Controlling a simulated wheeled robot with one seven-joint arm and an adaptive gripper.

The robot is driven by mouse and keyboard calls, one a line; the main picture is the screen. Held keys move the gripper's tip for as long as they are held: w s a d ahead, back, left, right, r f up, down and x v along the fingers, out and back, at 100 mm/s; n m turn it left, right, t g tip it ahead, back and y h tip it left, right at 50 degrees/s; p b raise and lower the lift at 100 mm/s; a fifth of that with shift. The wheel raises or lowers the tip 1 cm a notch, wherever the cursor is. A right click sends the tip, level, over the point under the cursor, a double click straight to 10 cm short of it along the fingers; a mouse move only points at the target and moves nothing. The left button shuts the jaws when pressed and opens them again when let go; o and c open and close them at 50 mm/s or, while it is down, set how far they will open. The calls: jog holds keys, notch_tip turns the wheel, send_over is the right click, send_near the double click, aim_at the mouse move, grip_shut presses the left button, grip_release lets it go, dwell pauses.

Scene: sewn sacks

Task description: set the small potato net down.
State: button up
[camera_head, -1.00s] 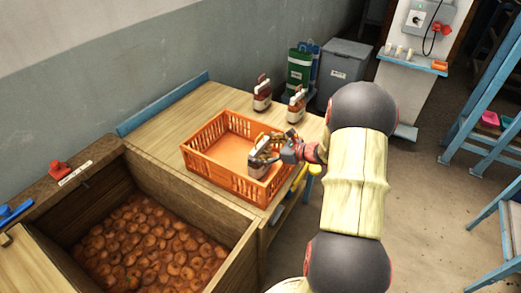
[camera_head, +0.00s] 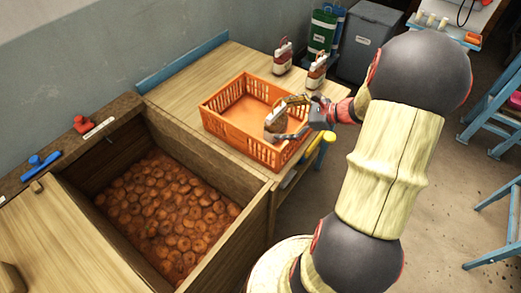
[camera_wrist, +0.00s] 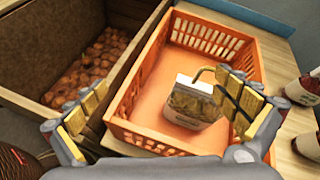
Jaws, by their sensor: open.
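The small potato net (camera_head: 276,121) is a brownish bag with a white label top. It sits inside the orange crate (camera_head: 215,122), towards its right side. It also shows in the wrist view (camera_wrist: 197,104), upright or slightly tilted on the crate floor, with a tan strap or loop reaching towards my right finger. My gripper (camera_wrist: 166,88) is open, its yellow-padded fingers spread wide on either side of the net. In the head view my gripper (camera_head: 305,112) is at the net's right, over the crate's rim. I cannot tell whether the strap touches the right finger.
A wooden bin (camera_head: 130,120) full of potatoes stands left of the crate. Two red-and-white nets (camera_head: 283,58) (camera_head: 316,72) stand on the table (camera_head: 190,82) behind it. A grey bin (camera_head: 370,40) stands beyond.

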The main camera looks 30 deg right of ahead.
jog(key=s+a+r+n+g+h, duration=0.1)
jog(key=s+a+r+n+g, duration=0.25)
jog(key=a+n, duration=0.5)
jog(key=s+a+r+n+g, duration=0.3)
jog(key=a+r+n, duration=0.15)
jog(key=a, duration=0.65)
jog(key=s+a+r+n+t+h, duration=0.1)
jog(key=s+a+r+n+h, duration=0.1)
jog(key=s+n, duration=0.3)
jog(key=s+a+r+n+t+h, duration=0.1)
jog(key=s+a+r+n+h, duration=0.2)
jog(key=s+n, duration=0.3)
jog(key=r+n, duration=0.1)
jog(key=n, duration=0.2)
jog(key=shift+s, duration=0.2)
jog(key=shift+d, duration=0.1)
